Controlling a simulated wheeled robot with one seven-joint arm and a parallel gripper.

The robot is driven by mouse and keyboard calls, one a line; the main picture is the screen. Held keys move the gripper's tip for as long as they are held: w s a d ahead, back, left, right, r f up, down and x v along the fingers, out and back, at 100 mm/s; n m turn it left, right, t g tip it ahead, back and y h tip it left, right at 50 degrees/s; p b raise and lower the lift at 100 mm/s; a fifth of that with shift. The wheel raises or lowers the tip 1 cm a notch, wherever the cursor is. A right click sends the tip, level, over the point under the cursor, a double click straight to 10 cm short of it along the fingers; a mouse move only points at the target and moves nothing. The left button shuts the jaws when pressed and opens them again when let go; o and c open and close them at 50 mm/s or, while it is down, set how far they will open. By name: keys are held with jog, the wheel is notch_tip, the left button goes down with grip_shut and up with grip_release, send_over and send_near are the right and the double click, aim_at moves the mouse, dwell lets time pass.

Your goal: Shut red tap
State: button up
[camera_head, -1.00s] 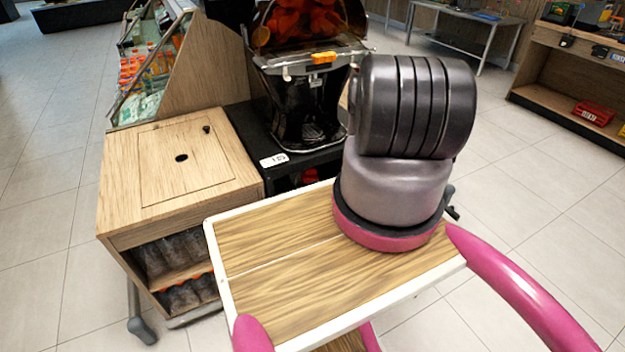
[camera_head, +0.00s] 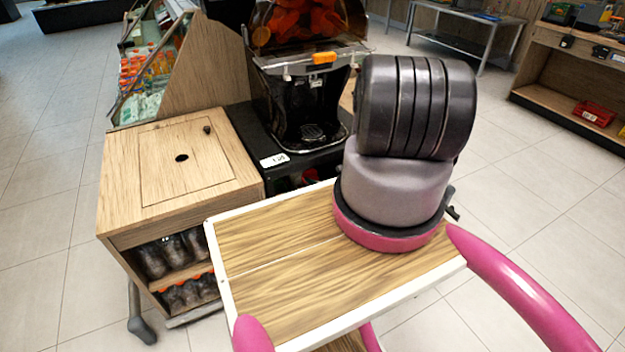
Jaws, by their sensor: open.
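The black juicer (camera_head: 305,100) stands on a dark counter at the upper middle of the head view, with oranges behind its clear cover. An orange tap-like piece (camera_head: 324,58) sits at the front of the juicer, above its black lower body. I cannot tell whether it is the red tap or whether it is open or shut. A small red thing (camera_head: 311,175) shows below the counter edge, partly hidden. My arm's thick grey links stand to the right of the juicer. My gripper is out of the picture.
A wooden cabinet (camera_head: 125,190) with a small round hole in its top stands left of the juicer, with bottles (camera_head: 150,261) on its shelves. A price tag (camera_head: 274,160) sits on the counter edge. A wooden shelf unit (camera_head: 560,75) stands far right.

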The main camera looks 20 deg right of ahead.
aim_at(313, 178)
jog(key=shift+x, duration=2.15)
jog(key=c, duration=1.1)
jog(key=shift+o, duration=0.2)
jog(key=shift+n+h, duration=1.1)
jog(key=shift+n, duration=0.5)
jog(key=o, duration=1.1)
jog(key=shift+c, duration=0.2)
jog(key=shift+s, duration=0.1)
jog(key=v, duration=1)
jog(key=shift+s+r, duration=0.25)
jog(key=shift+s, duration=0.1)
